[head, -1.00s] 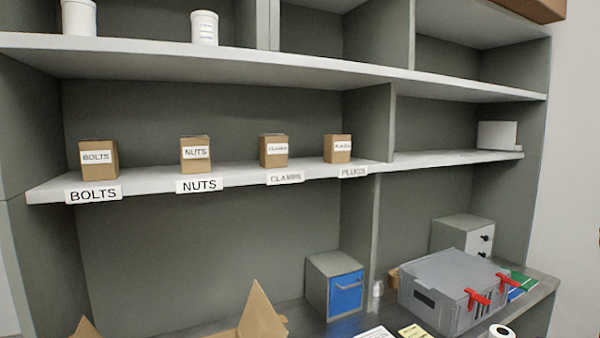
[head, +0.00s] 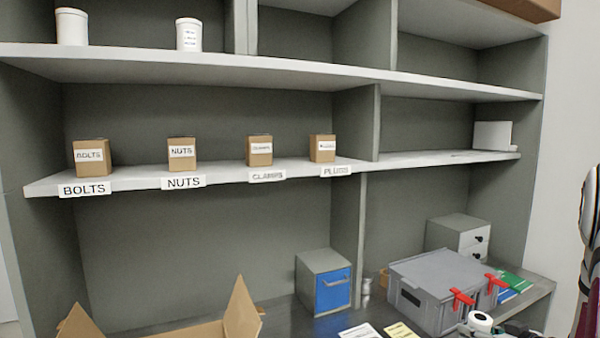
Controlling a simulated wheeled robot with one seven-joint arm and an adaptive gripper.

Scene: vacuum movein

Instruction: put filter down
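I cannot make out a filter for certain. A small white rounded piece with a dark centre (head: 480,321) shows at the bottom edge, in front of the grey case. It is cut off, and I cannot tell whether it is the filter or part of my arm. Dark parts lie just right of it. A white and dark link of my arm stands at the right edge. No gripper fingers can be made out, so neither their opening nor anything held shows.
A grey case (head: 440,278) with red latches stands on the workbench (head: 535,293). A blue-fronted cabinet (head: 325,283) and a grey drawer unit (head: 460,234) stand behind. Labelled cartons line the middle shelf (head: 215,174). An open cardboard box (head: 240,315) is at the bottom left. Papers lie at the front.

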